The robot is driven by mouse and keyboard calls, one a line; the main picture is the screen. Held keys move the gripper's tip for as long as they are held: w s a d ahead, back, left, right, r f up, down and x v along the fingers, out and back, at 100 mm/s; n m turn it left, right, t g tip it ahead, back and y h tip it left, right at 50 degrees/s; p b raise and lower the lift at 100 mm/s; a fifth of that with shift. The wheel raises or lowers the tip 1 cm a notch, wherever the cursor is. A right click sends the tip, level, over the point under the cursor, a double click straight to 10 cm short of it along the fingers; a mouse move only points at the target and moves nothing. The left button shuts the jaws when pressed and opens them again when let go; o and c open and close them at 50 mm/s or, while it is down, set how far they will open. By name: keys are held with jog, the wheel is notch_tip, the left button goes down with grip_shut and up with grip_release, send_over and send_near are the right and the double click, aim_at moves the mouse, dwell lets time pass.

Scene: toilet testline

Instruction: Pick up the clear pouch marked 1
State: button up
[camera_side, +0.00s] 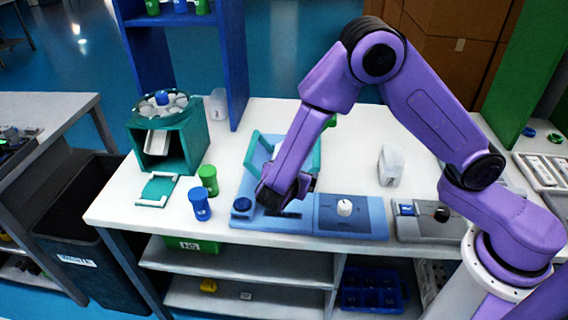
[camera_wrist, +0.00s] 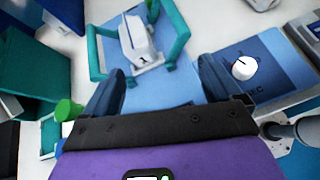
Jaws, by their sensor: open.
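The clear pouch marked 1 (camera_wrist: 138,40) looks whitish and boxy in the wrist view. It sits on the blue fixture (camera_wrist: 165,88) between the teal handles (camera_wrist: 178,45), its mark facing my gripper. In the side view my arm hides this pouch. My gripper (camera_wrist: 162,84) is open, its two dark fingers spread apart with nothing between them. The pouch lies beyond the fingertips in the wrist view, apart from them. In the side view my gripper (camera_side: 280,204) is low over the front of the blue fixture (camera_side: 250,180).
Another whitish container (camera_side: 390,166) stands right of the fixture; a third (camera_side: 217,103) stands at the back left. A blue panel with a white knob (camera_side: 344,208) adjoins the fixture. Green (camera_side: 208,179) and blue (camera_side: 199,204) cups stand left. White table (camera_side: 355,130) is clear behind.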

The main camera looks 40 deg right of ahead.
jog(key=w+a+f+n, duration=0.1)
jog(key=w+f+n+t, duration=0.1)
jog(key=f, duration=0.1)
jog(key=w+a+f+n+t, duration=0.1)
jog(key=w, duration=0.1)
jog(key=shift+a+f, duration=0.25)
jog(key=shift+a, duration=0.05)
jog(key=x, duration=1.1)
jog(key=shift+w+d, duration=0.2)
jog(key=shift+d, duration=0.1)
jog(key=shift+w+d+f, duration=0.2)
jog(key=shift+d+f, duration=0.1)
jog(key=shift+d, duration=0.15)
jog(key=x, duration=0.4)
jog(key=shift+s+d+f, duration=0.1)
jog(key=shift+f, duration=0.05)
jog(key=c, duration=1.1)
